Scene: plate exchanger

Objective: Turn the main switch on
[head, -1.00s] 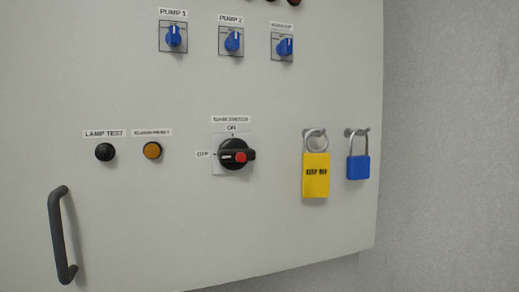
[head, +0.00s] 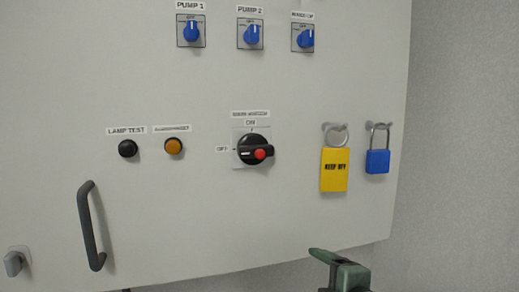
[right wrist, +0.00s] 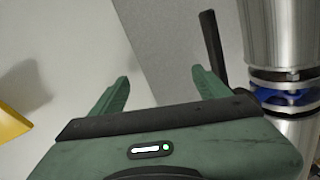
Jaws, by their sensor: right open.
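The main switch (head: 252,150) is a black rotary knob with a red spot, on a pale plate on the cabinet door. Its handle lies about level, in line with the OFF mark at left; the ON mark is above it. My right gripper (head: 336,266) enters at the bottom of the head view, below and right of the switch and apart from it. In the right wrist view its two green fingers (right wrist: 160,75) are spread with nothing between them. The switch does not show in that view. My left gripper is out of view.
A black button (head: 128,148) and an amber one (head: 174,146) sit left. A dark door handle (head: 91,226) is lower left; blue pump knobs (head: 251,34) are above.

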